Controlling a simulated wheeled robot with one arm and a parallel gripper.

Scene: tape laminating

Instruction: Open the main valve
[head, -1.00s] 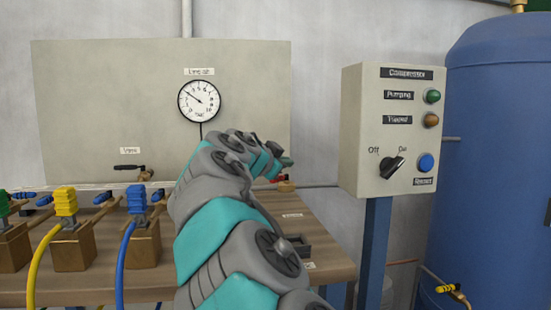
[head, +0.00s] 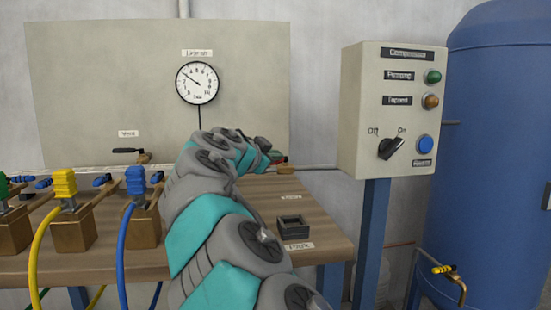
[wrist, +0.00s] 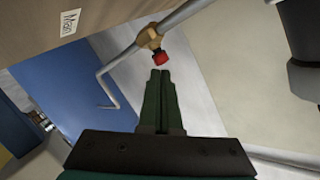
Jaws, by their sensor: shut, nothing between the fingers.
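The main valve is a brass body (wrist: 150,38) on a grey pipe with a red part (wrist: 158,58), beside a label reading "Main" (wrist: 70,22) in the wrist view. In the head view its brass (head: 286,169) shows at the back right of the bench, just past my arm. My gripper (wrist: 161,74) is shut and empty, its dark green fingertips pointing at the red part with a small gap showing in the picture. In the head view my gripper is largely hidden behind my arm.
A wooden bench (head: 330,235) carries brass blocks with yellow (head: 64,182) and blue (head: 136,181) connectors and hoses at left. A gauge (head: 197,82) hangs on the back panel. A control box (head: 357,110) and blue tank (head: 485,150) stand right. A dark square holder (head: 292,227) sits near my arm.

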